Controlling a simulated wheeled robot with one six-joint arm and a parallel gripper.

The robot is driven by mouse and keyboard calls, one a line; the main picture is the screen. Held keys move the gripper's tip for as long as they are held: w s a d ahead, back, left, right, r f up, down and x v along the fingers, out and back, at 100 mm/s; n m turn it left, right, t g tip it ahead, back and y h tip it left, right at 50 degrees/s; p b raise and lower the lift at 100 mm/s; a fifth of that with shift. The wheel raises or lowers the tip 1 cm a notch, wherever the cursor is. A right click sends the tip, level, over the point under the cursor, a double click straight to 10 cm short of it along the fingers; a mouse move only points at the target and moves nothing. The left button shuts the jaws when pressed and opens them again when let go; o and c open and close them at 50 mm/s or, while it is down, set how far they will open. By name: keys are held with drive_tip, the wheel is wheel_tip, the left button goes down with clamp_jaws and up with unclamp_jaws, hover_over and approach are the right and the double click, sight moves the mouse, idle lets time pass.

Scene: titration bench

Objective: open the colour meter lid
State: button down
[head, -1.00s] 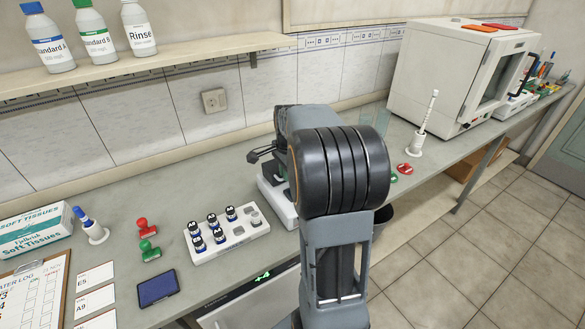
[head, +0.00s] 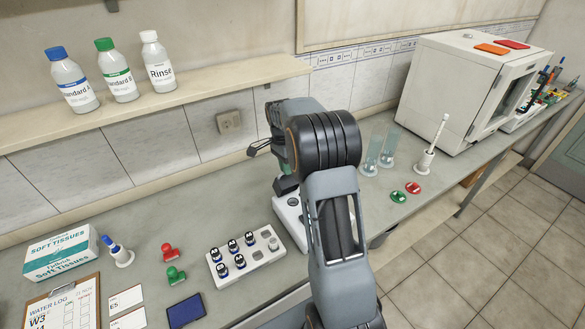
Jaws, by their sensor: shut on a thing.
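The colour meter (head: 290,211) is a low white box on the bench, left of my forearm. My arm covers its right part. My gripper (head: 286,185) reaches down over its back end from behind my arm's large dark joint. Only a small dark part of the gripper end shows. It is shut, apparently on the dark lid of the meter. The lid is mostly hidden, and I cannot tell how far it is raised.
A white vial rack (head: 246,257) with several dark-capped vials stands close left of the meter. Glass cylinders (head: 373,155), a white stand with a pen-like probe (head: 427,157) and red and green discs (head: 398,196) are to the right. A shelf (head: 180,98) with bottles hangs above.

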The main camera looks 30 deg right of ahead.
drive_tip(key=w+g+p, duration=0.1)
drive_tip(key=w, duration=0.1)
drive_tip(key=w+f+g+p, duration=0.1)
drive_tip(key=p, duration=0.1)
drive_tip(key=shift+w+a+f, duration=0.15)
drive_tip(key=shift+w+a, duration=0.05)
drive_tip(key=shift+w, duration=0.2)
drive_tip(key=shift+w+f+g+p, duration=0.25)
drive_tip(key=shift+w+g+p, duration=0.15)
drive_tip(key=shift+w+g, duration=0.15)
drive_tip(key=shift+w+f+g+p, duration=0.25)
drive_tip(key=shift+w+g+p, duration=0.15)
drive_tip(key=shift+g, duration=0.15)
drive_tip(key=shift+w+f, duration=0.1)
drive_tip(key=shift+w, duration=0.05)
drive_tip(key=c, duration=1.4)
unclamp_jaws()
drive_tip(key=shift+w+f, duration=0.15)
drive_tip(key=shift+w, duration=0.1)
drive_tip(key=shift+o, duration=0.9)
drive_tip(key=shift+r, duration=0.25)
